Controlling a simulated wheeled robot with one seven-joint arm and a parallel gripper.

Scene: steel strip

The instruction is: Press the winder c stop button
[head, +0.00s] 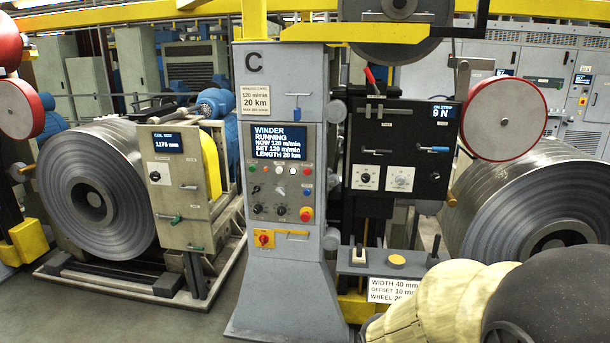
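The winder C column (245,110) is a grey upright housing with a large letter C, in the middle of the head view. Its screen (281,142) reads winder running, now 120 m/min, set 120 m/min, length 20 km. Below it is a row of small buttons, with a red button (307,171) at the right end. A larger red mushroom button (306,214) sits lower right on the panel. The button labels are too small to read. My gripper is not in view; parts of my arm fill the bottom right corner.
A red and yellow rotary switch (264,239) is low on the column. A coil (95,190) and its control box (180,185) stand left. A black panel (400,145) and a second coil (540,200) are right. A small shelf (385,263) juts out right of the column.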

